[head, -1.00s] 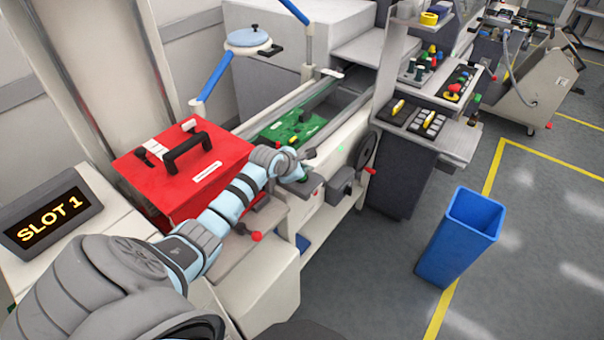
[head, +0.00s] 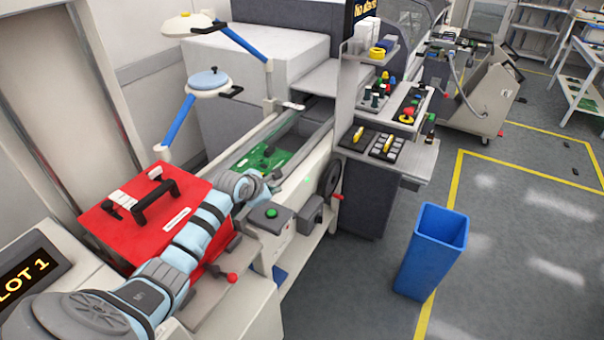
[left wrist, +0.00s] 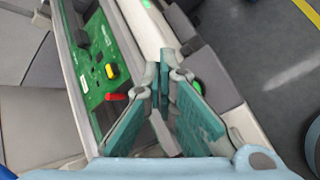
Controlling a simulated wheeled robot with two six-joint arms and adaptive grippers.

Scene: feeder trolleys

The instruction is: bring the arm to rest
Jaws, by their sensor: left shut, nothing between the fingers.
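My left arm reaches from the lower left past the red case in the head view. My left gripper (head: 270,182) is at its end, beside the conveyor rail and close to the green button box (head: 270,217); the wrist partly hides it. In the left wrist view the left gripper (left wrist: 172,72) has its teal-padded fingertips together, with nothing seen between them. A green circuit board (head: 265,160) lies in the conveyor channel just beyond the gripper; it also shows in the left wrist view (left wrist: 103,55). My right gripper is out of view.
The red case (head: 170,222) with a black handle stands at the left, close along the arm. A SLOT 1 sign (head: 30,270) is at the lower left.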

